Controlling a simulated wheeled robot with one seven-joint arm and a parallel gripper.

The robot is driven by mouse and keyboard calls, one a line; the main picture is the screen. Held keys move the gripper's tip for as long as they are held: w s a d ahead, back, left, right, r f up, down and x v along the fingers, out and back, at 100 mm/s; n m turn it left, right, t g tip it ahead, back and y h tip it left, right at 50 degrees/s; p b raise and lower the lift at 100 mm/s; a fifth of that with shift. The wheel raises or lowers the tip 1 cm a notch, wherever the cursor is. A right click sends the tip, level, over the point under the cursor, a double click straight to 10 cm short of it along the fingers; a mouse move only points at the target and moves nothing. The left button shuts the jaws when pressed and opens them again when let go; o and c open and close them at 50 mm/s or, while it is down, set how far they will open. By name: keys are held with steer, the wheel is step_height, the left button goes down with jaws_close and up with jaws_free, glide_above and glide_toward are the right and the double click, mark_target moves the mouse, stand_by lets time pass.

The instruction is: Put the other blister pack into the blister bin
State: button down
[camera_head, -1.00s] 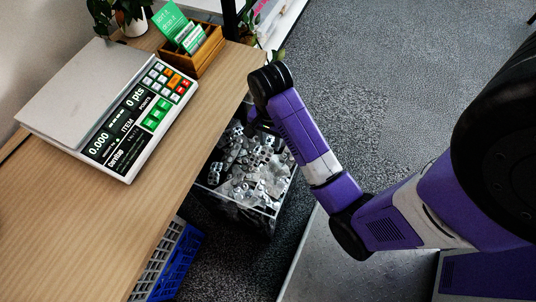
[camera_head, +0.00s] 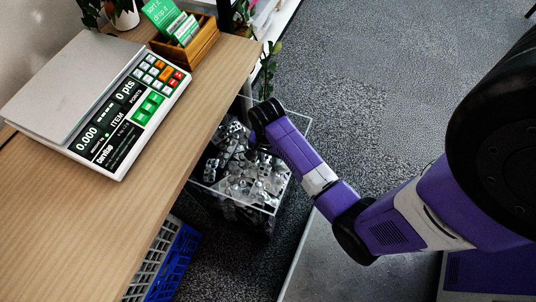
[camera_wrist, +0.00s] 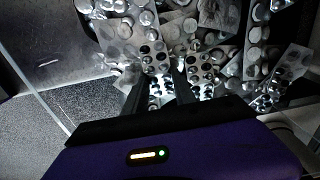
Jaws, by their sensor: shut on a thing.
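The blister bin (camera_head: 262,224) is a clear-walled box on the floor beside the table, filled with silver and white blister packs (camera_head: 245,175). My gripper hangs over the bin's far part in the head view, where my wrist hides the fingers. In the wrist view, the two dark fingers of my gripper (camera_wrist: 160,84) point into the heap of packs. A silver blister pack (camera_wrist: 157,88) with round pockets shows between them, and the gripper is shut on it. The heap behind looks alike, so the held pack's outline and whether it touches the heap are hard to tell.
A wooden table (camera_head: 60,235) with a counting scale (camera_head: 115,125) and a wooden card holder (camera_head: 190,42) stands at the left. A blue and grey crate (camera_head: 168,262) is under its edge. A plant (camera_head: 268,70) hangs near the bin's far side. Carpet lies open at the right.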

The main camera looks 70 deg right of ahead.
steer(key=shift+f, duration=0.1)
steer(key=c, duration=1.3)
jaws_free()
